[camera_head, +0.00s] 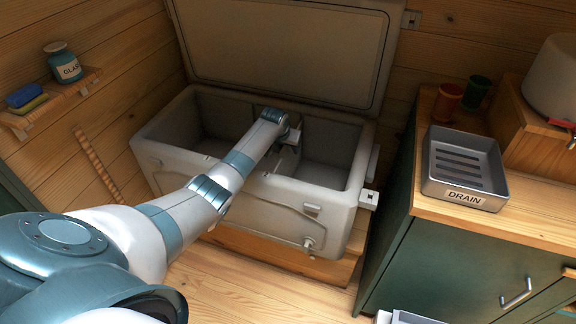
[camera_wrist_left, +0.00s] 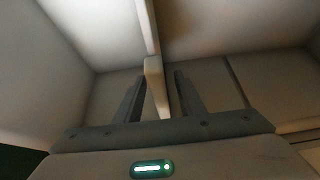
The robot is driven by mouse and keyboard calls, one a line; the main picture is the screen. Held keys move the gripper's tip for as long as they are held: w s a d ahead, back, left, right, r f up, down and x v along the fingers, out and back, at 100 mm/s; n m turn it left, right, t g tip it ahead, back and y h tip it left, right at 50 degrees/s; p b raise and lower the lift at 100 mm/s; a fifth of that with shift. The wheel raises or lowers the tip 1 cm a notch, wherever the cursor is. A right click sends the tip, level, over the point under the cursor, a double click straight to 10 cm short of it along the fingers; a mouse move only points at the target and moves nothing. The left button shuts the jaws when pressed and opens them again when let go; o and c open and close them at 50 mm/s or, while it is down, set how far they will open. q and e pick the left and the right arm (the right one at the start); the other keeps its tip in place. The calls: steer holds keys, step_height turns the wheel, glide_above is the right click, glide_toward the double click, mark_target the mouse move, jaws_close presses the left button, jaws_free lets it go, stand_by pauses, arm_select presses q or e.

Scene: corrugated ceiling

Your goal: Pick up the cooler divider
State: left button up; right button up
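The open cooler (camera_head: 255,185) stands against the back wall with its lid (camera_head: 290,50) raised. The cooler divider, a pale thin upright panel (camera_wrist_left: 154,75), runs across the inside in the left wrist view. In the head view my left arm largely hides it. My left gripper (camera_head: 291,136) is down inside the cooler. In the left wrist view its two dark fingers (camera_wrist_left: 158,92) are spread, one on each side of the divider's end, with a visible gap at least on the right.
A counter (camera_head: 425,195) on the right holds a metal drain tray (camera_head: 462,165), two cups (camera_head: 447,99) and a white container (camera_head: 555,80). A wall shelf (camera_head: 50,103) on the left holds a jar (camera_head: 63,62) and sponges (camera_head: 25,97). The cooler's compartments look empty.

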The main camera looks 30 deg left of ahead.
stand_by(0.4)
arm_select(q)
jaws_close()
stand_by(1.3)
